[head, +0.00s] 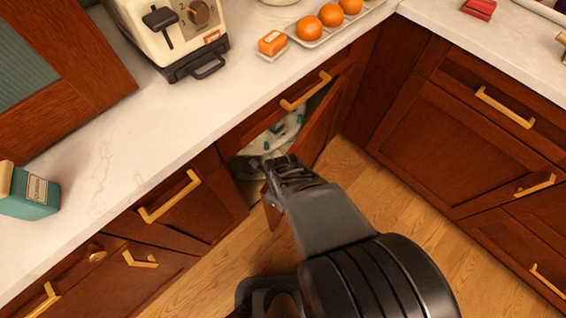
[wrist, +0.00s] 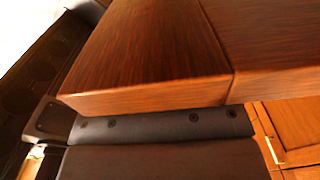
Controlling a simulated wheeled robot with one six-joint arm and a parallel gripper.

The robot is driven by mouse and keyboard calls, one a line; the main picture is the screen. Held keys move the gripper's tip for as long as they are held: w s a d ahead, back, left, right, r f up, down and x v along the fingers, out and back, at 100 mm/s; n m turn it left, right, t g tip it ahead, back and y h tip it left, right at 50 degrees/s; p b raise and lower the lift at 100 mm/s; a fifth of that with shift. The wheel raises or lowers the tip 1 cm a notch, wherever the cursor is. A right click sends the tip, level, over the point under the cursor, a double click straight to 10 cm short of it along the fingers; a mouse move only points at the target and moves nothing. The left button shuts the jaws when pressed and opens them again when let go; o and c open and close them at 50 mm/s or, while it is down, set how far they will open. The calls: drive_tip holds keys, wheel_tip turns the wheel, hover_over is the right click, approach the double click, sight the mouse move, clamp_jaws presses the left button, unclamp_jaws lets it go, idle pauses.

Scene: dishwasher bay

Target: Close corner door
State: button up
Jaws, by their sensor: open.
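The corner door (head: 313,130) is a dark reddish wood cabinet door below the counter, standing ajar and swung out from its opening. Pale contents with teal spots (head: 285,130) show in the gap behind it. My gripper (head: 268,178) is at the door's free edge, low in front of the opening, with its jaws open. In the wrist view the door (wrist: 150,55) fills the upper middle at very close range, and dark gripper parts (wrist: 165,125) lie just below its edge. I cannot tell whether they touch. The arm hides part of the door's lower area.
A drawer with a brass handle (head: 305,92) sits above the opening. Closed cabinets (head: 450,140) stand at right, and more drawers (head: 165,200) at left. The counter (head: 140,140) holds a cream toaster (head: 150,35) and a tray of oranges (head: 330,28). The wooden floor (head: 350,190) is clear.

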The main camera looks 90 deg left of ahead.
wheel_tip(320, 180, up, 14)
drive_tip(key=p, duration=0.2)
idle(0.4)
drive_tip(key=shift+f, duration=0.1)
